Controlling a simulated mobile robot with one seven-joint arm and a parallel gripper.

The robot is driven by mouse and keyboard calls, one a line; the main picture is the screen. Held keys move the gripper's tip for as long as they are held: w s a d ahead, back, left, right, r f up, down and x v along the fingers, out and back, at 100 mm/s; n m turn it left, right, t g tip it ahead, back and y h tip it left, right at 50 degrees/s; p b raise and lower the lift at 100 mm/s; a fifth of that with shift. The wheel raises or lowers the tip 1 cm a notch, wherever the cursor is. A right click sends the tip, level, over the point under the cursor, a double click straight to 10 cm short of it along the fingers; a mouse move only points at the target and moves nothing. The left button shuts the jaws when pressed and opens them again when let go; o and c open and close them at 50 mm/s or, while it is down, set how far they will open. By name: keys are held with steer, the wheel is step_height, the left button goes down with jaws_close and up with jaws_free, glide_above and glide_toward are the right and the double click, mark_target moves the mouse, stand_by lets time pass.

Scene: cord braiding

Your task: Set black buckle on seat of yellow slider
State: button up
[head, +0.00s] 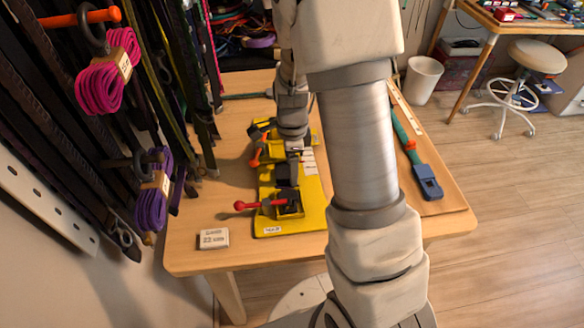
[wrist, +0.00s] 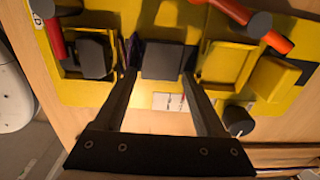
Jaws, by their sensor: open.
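A black block (wrist: 168,60), which looks like the black buckle, sits on the yellow board between my gripper's fingers in the wrist view. In the head view it shows as a dark shape (head: 286,174) under my gripper (head: 293,150). My gripper (wrist: 160,72) is open, with one finger on each side of the block and small gaps. A yellow frame (wrist: 224,65) stands to the right of the fingers and looks empty. Another yellow frame (head: 290,212), nearer in the head view, has a dark piece in it. I cannot tell which frame is the slider.
A red-handled lever (head: 245,205) sticks out left of the yellow board (head: 315,215), with an orange lever (head: 255,158) farther back. A white box (head: 214,239) lies at the table's front left. A blue tool (head: 428,182) lies at right. Cords hang at left.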

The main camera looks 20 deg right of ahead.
steer(key=shift+f, duration=0.1)
steer(key=c, duration=1.1)
steer(key=shift+r+p, duration=1.05)
steer(key=shift+r, duration=0.15)
steer(key=shift+w, duration=0.1)
steer(key=shift+w+d+p, duration=0.25)
steer(key=shift+w, duration=1)
steer(key=shift+w+d+p, duration=0.25)
steer(key=shift+w+d, duration=0.05)
steer(key=shift+w, duration=0.9)
steer(key=shift+w+d+p, duration=0.25)
steer(key=shift+w, duration=1)
steer(key=shift+f+p, duration=0.3)
steer(key=shift+f, duration=0.05)
